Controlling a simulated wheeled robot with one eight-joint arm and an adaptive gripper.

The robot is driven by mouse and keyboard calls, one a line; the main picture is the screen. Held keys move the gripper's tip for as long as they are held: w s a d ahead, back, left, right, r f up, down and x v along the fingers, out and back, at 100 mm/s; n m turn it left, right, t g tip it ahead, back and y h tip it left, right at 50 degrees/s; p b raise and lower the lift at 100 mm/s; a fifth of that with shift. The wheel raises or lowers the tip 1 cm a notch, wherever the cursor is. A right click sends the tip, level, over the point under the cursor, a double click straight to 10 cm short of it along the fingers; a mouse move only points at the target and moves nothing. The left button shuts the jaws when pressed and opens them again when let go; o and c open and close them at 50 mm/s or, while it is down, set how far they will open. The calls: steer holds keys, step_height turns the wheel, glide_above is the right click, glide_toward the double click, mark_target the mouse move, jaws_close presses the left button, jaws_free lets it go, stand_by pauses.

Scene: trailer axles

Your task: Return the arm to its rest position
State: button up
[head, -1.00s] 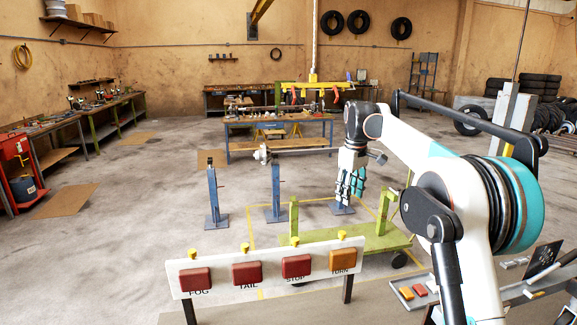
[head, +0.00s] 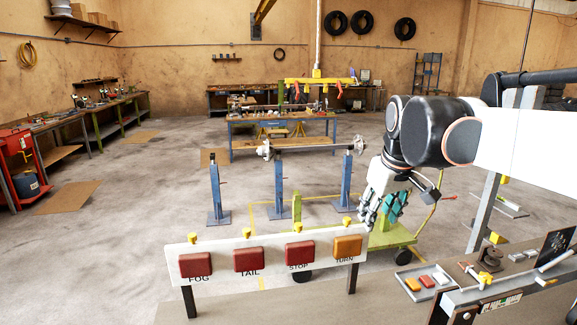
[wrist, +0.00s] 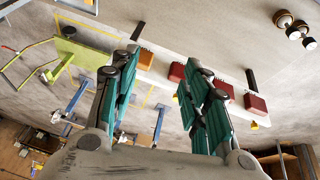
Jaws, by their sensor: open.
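My gripper (head: 381,214) hangs from the arm's wrist to the right of the middle in the head view. Its fingers point down, just behind and right of the lamp board's TURN end. In the wrist view, my gripper (wrist: 160,85) shows its two teal-padded fingers spread apart with nothing between them. The white lamp board (head: 215,264) carries red lamps marked FOG, TAIL and STOP and an orange TURN lamp (head: 347,245). In the wrist view the board lies beyond the fingertips, with the orange lamp (wrist: 146,60) near the left finger. Whether the fingers touch the board cannot be told.
A green cart (head: 385,238) stands below my gripper. A bench (head: 505,287) with a small tray (head: 424,281) of lamps is at the front right. Open floor (head: 125,230) lies to the left.

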steer(key=s+f+m+t+b, duration=0.2)
steer(key=s+f+b, duration=0.3)
steer(key=s+f, duration=1.4)
steer(key=s+m, duration=0.1)
steer(key=s, duration=0.2)
steer(key=shift+s+m+t+b, duration=0.3)
steer(key=shift+s+m+t, duration=0.05)
steer(key=shift+m+t, duration=0.05)
steer(key=shift+o, duration=0.2)
